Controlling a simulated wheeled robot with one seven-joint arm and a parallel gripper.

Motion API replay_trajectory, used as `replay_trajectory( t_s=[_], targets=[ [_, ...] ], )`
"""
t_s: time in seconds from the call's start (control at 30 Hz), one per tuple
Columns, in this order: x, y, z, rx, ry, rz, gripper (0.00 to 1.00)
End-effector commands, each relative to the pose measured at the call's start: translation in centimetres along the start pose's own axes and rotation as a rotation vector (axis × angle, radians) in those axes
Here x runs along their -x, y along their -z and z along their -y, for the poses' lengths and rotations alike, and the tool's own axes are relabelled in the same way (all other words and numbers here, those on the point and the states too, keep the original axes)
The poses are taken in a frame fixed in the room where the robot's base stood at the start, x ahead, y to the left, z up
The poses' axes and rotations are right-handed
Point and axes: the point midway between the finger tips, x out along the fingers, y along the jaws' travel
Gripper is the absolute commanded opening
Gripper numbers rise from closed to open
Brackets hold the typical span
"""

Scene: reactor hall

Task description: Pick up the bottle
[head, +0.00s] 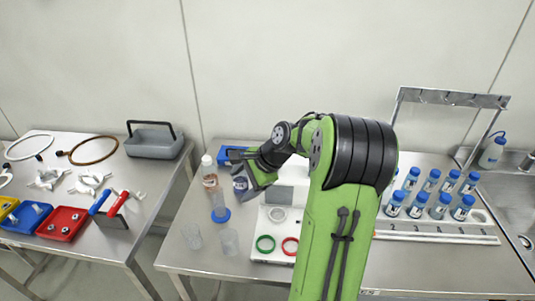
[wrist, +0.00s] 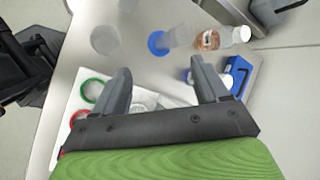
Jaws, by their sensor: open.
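A clear bottle with a white cap and amber liquid (head: 210,180) stands at the back left of the middle table. It also shows in the wrist view (wrist: 207,40), beyond my fingertips and to the right. My gripper (head: 248,182) is over the table just right of this bottle. In the wrist view my gripper (wrist: 160,68) is open, with nothing held between its fingers. A blue and white item (wrist: 226,80) is partly hidden behind the right finger; I cannot tell what it is.
A rack of several blue-capped vials (head: 430,195) is at right, and a wash bottle (head: 491,153) stands by the sink.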

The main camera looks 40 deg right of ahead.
Motion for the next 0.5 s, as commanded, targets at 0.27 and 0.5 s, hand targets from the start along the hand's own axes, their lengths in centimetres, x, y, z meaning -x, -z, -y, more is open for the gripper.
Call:
replay_trajectory(
  t_s=[0.27,0.5],
  targets=[
    [6.0,16.1,0.7,-0.852,0.381,0.312,0.74],
    [7.6,19.9,0.0,-1.049,0.494,0.423,0.74]
  ],
)
